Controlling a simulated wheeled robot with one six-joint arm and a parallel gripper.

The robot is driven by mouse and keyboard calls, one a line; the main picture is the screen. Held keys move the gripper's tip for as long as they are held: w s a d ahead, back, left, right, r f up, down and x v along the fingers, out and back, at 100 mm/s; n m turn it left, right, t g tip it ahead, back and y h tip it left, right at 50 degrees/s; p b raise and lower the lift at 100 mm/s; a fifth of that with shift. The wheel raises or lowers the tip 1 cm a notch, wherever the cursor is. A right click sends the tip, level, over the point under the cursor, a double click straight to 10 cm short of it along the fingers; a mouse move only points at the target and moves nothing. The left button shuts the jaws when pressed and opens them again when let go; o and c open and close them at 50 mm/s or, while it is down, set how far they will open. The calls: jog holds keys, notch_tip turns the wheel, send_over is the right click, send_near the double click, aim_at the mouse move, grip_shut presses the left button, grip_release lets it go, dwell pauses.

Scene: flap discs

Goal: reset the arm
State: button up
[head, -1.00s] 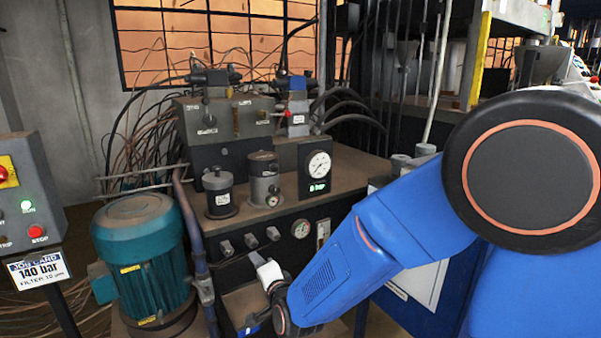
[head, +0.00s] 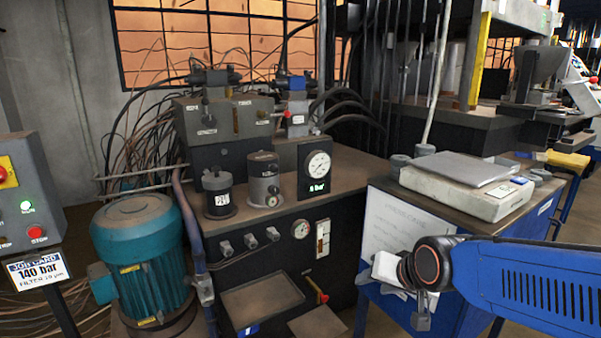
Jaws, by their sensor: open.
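My arm reaches in from the right edge as a blue link ending in a black wrist joint with an orange ring. My gripper (head: 421,318) hangs below that joint, small and partly hidden by the wrist. It is open, and I see nothing held in it. It is in front of the blue cabinet (head: 378,322), to the right of the hydraulic power unit and apart from its tray (head: 262,300).
A teal motor (head: 140,255) and a control box (head: 30,190) with a job card stand at the left. A pressure gauge (head: 318,164) sits on the unit's top. The floor shows at lower right.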

jog(key=s+d+n+g+h, duration=0.1)
jog(key=s+d, duration=0.4)
jog(key=s, duration=0.3)
jog(key=s+d+n+g+h, duration=0.1)
jog(key=s+d+g, duration=0.1)
jog(key=s+d, duration=0.4)
jog(key=s, duration=0.3)
jog(key=shift+s+d+n+h, duration=0.2)
jog(key=shift+d+n+h, duration=0.1)
jog(key=shift+h, duration=0.1)
